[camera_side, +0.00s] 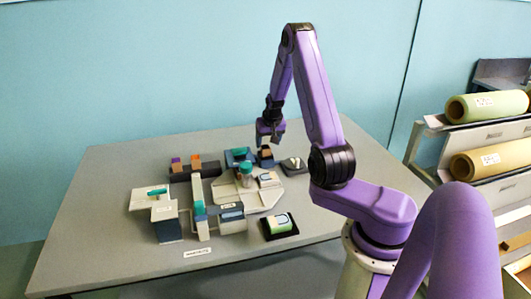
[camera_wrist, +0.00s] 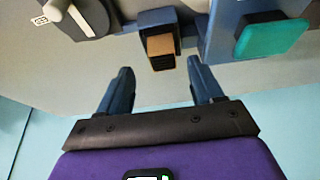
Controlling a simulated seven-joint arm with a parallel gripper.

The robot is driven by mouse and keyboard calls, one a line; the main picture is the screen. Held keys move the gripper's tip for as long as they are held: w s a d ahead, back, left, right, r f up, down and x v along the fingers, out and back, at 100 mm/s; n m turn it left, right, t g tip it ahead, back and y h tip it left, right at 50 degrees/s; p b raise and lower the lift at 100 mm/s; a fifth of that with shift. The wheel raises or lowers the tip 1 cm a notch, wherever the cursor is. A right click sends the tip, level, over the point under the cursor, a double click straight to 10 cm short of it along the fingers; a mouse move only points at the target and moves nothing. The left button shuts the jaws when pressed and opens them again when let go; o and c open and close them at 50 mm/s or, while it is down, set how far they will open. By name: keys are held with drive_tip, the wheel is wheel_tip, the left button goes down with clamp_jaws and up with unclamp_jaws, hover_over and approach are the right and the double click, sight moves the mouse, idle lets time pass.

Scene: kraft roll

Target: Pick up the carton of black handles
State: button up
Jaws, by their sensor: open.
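My gripper (camera_side: 269,132) is open and empty above the far part of the table in the side view. In the wrist view my gripper (camera_wrist: 159,68) has its two fingers apart. A small brown carton-like block (camera_wrist: 161,45) in a dark blue holder lies just beyond and between the fingertips, apart from them. It also shows in the side view as a small brown-topped dark block (camera_side: 266,154) just below my gripper. Black handles cannot be made out on it, so I cannot tell if it is the named carton.
A blue unit with a teal pad (camera_wrist: 272,38) lies right of the block in the wrist view. A dark base with a pale lever (camera_wrist: 75,17) lies left. Light machine parts (camera_side: 230,212) crowd the table's middle.

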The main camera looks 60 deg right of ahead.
sight(266, 147)
drive_tip(key=shift+x, duration=1.85)
drive_tip(key=shift+w, duration=0.2)
drive_tip(key=shift+r, duration=0.1)
drive_tip(key=c, duration=1.2)
drive_tip(key=shift+r, duration=0.1)
